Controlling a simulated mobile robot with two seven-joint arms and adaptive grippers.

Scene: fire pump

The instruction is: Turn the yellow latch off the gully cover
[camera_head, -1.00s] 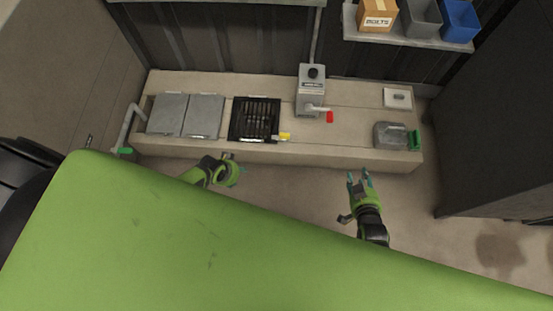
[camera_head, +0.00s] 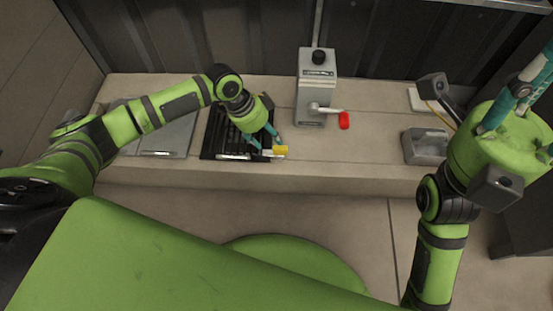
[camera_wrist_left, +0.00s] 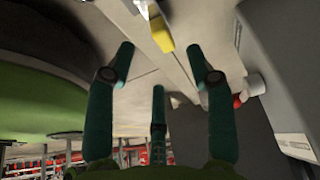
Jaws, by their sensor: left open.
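The yellow latch (camera_head: 280,151) sits at the front right corner of the black slotted gully cover (camera_head: 222,134), on the long ledge. My left gripper (camera_head: 264,145) is over the cover's right side, fingers pointing down close beside the latch. In the left wrist view the latch (camera_wrist_left: 162,36) shows ahead, between two spread fingers. That gripper is open and empty; whether a finger touches the latch is unclear. My arm hides part of the cover. My right gripper (camera_head: 527,100) is raised at the right edge, away from the ledge, its fingertips partly cut off.
A grey box with a black knob and red-tipped lever (camera_head: 343,120) stands right of the cover. Grey plates (camera_head: 165,138) lie left, partly behind my left arm. A grey block (camera_head: 425,146) sits farther right. A dark wall backs the ledge (camera_head: 375,100); floor is clear in front.

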